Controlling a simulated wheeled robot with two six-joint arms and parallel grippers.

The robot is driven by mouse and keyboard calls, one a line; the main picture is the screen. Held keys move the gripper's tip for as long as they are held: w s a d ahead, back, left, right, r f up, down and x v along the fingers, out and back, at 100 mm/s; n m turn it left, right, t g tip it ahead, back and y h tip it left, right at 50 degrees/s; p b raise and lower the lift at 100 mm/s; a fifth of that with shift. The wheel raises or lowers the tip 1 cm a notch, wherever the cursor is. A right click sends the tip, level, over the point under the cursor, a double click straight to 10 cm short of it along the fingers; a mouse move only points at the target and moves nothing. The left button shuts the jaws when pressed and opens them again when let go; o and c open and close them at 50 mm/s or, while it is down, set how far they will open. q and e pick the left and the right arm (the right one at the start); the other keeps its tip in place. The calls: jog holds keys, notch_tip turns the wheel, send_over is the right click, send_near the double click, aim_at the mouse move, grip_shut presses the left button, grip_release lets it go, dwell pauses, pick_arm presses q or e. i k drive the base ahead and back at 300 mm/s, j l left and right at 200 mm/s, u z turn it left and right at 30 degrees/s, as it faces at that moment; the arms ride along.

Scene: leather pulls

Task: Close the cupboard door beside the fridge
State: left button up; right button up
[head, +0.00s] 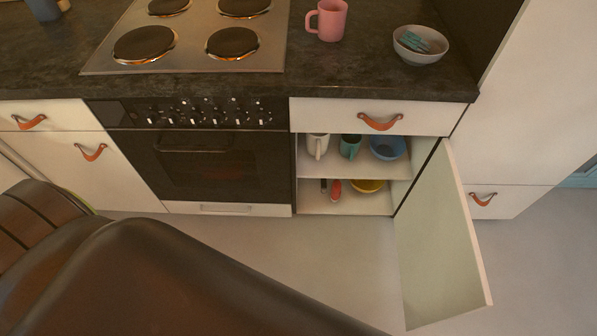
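The cupboard door (440,240) stands wide open, swung out to the right into the room. It is pale, and its inner face shows. Behind it the open cupboard has a shelf (340,162) with a white mug (317,146), a teal mug (350,147) and a blue bowl (388,147). A yellow bowl (368,186) and a red-handled item sit on the bottom. The tall white unit (545,100) to the right appears to be the fridge. Neither gripper is in view; a dark arm link of mine covers the lower left.
A drawer (340,116) with a leather pull sits shut above the cupboard. The oven (220,165) is to the left, under the hob (190,40). A pink mug (331,20) and a grey bowl (408,52) stand on the counter. The floor (330,250) before the cupboard is clear.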

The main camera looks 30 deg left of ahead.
aim_at(443, 277)
jog(key=u, duration=0.4)
jog(key=l+u, duration=0.15)
jog(key=l, duration=0.3)
jog(key=l+u, duration=0.1)
jog(key=l, duration=0.35)
jog(key=k+l+u, duration=0.15)
jog(key=l, duration=0.3)
jog(key=l+u, duration=0.1)
jog(key=l, duration=0.35)
jog(key=k+l+u, duration=0.15)
jog(key=l, duration=0.25)
jog(key=l+u, duration=0.1)
jog(key=l, duration=0.35)
jog(key=k, duration=0.05)
